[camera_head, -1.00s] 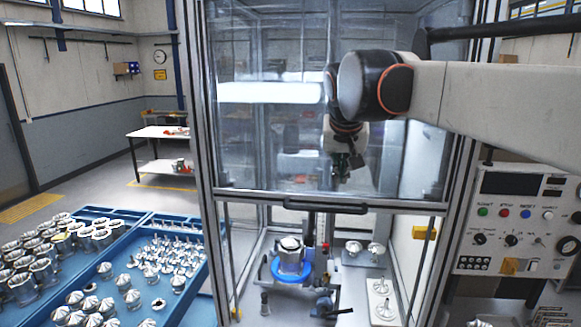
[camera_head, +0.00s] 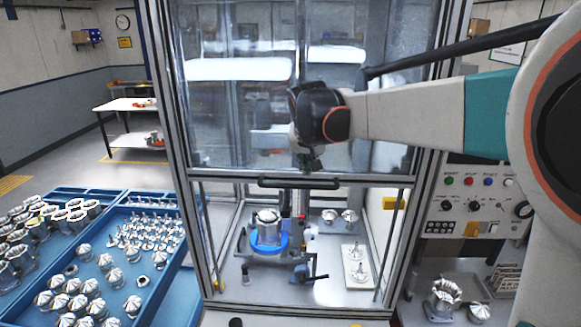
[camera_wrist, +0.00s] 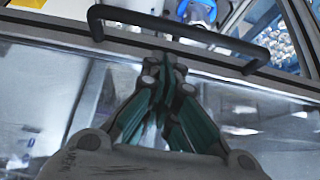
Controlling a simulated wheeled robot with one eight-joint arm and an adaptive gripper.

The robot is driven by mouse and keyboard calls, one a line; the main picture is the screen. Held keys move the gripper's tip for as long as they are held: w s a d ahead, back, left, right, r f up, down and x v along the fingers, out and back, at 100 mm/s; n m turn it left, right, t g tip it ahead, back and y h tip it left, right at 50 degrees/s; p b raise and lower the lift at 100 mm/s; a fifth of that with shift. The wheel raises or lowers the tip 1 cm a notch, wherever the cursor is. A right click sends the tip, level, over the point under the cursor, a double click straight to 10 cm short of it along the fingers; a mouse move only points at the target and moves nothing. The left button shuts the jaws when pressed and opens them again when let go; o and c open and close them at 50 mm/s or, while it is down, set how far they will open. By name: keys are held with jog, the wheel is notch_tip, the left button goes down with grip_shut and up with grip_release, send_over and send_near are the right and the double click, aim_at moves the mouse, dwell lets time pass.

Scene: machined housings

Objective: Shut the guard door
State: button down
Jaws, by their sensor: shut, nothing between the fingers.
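The guard door is a clear panel (camera_head: 235,125) in a metal frame on the front of the machine cabinet. It is partly raised, with an open gap below its bottom rail. A black bar handle (camera_head: 298,183) runs along that rail. It also shows in the wrist view (camera_wrist: 180,31), crossing the top. My gripper (camera_head: 313,166) is in front of the panel, just above the handle, pointing down. In the wrist view the fingers (camera_wrist: 165,62) are together and empty, just short of the handle. I cannot tell if they touch the rail.
Inside the cabinet, a metal housing (camera_head: 268,217) sits in a blue ring (camera_head: 269,243), with a white plate (camera_head: 357,268) of parts to its right. Blue trays (camera_head: 165,300) of parts stand left. A control panel (camera_head: 470,205) is at right.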

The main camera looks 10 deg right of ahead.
jog(key=shift+s+a+f, duration=0.1)
jog(key=shift+s+f, duration=0.25)
jog(key=shift+f, duration=0.7)
notch_tip(320, 180, down, 57)
jog(key=b, duration=3.6)
jog(key=shift+r+b, duration=0.15)
jog(key=shift+b, duration=0.25)
jog(key=shift+r, duration=0.1)
